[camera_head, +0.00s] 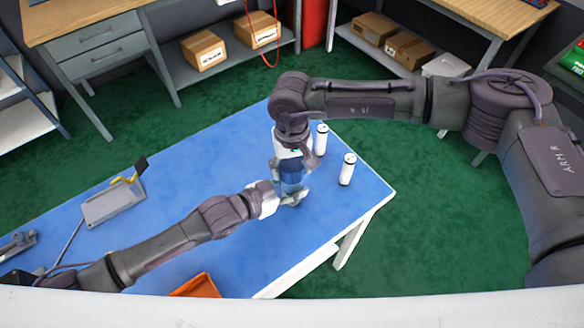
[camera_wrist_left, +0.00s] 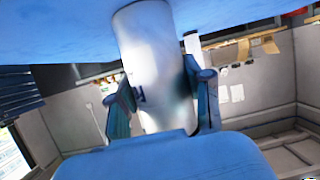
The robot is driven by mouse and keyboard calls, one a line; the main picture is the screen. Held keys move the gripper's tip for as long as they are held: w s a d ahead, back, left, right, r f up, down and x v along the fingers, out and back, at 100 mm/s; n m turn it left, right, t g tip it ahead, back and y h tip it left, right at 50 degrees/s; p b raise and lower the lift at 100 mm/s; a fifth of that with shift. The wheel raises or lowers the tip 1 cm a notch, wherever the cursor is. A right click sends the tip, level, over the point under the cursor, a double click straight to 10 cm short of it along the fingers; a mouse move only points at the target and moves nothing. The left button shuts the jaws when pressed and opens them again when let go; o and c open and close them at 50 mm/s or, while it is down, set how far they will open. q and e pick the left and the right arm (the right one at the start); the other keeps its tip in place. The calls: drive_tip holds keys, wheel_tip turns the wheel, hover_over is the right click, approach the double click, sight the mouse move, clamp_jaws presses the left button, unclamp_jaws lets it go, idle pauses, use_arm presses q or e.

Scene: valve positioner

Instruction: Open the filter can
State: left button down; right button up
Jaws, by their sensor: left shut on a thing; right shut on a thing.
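The filter can (camera_head: 292,172) stands near the right part of the blue table, largely hidden between my two grippers. In the left wrist view it is a pale silver-white cylinder (camera_wrist_left: 152,60) with a small dark mark. My left gripper (camera_head: 291,193) reaches in from the left and is shut on the can's lower part; its fingers flank the cylinder in the wrist view (camera_wrist_left: 160,95). My right gripper (camera_head: 289,158) comes down from above and is shut on the can's upper part. Its fingertips and the can's top are hard to make out.
A grey device with a yellow handle (camera_head: 113,203) lies on the left of the blue table (camera_head: 215,150). An orange tray (camera_head: 197,286) is at the front.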

sight(292, 162)
drive_tip(key=shift+r, duration=0.1)
drive_tip(key=shift+r, duration=2)
use_arm(q)
drive_tip(key=shift+c, duration=2)
unclamp_jaws()
